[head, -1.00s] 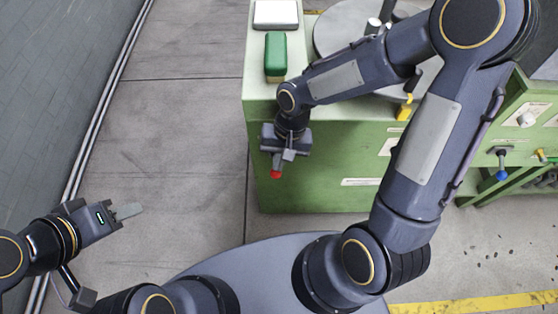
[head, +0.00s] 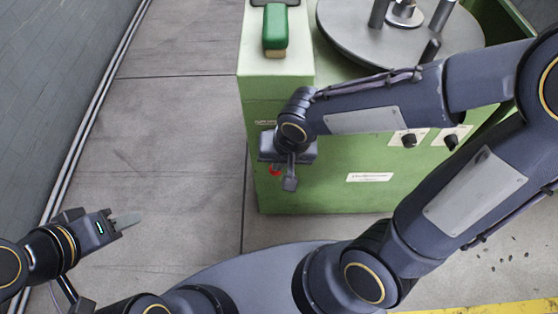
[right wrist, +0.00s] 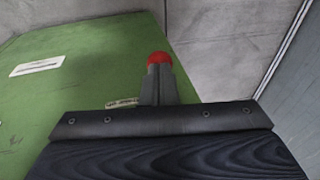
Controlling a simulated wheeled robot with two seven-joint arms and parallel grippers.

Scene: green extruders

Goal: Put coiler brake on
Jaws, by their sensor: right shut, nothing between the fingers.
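A red knob (head: 274,170) shows low on the front of the green machine, near its left corner, partly covered by my right gripper. I take it as the brake control, though its shape is hard to make out. My right gripper (head: 290,182) is shut and empty, its fingertips pointing down just right of the knob. In the right wrist view the shut fingers (right wrist: 159,88) line up with the red knob (right wrist: 158,58), which shows at their tip; contact cannot be told. My left gripper (head: 127,220) hangs over the floor at the left, away from the machine; its finger opening is unclear.
The green machine (head: 330,185) carries a round grey coiler plate (head: 350,35) with metal posts and two black knobs (head: 409,139). A green-topped block (head: 275,28) lies on its pale top. My right arm covers the machine's right side. Floor at left is clear.

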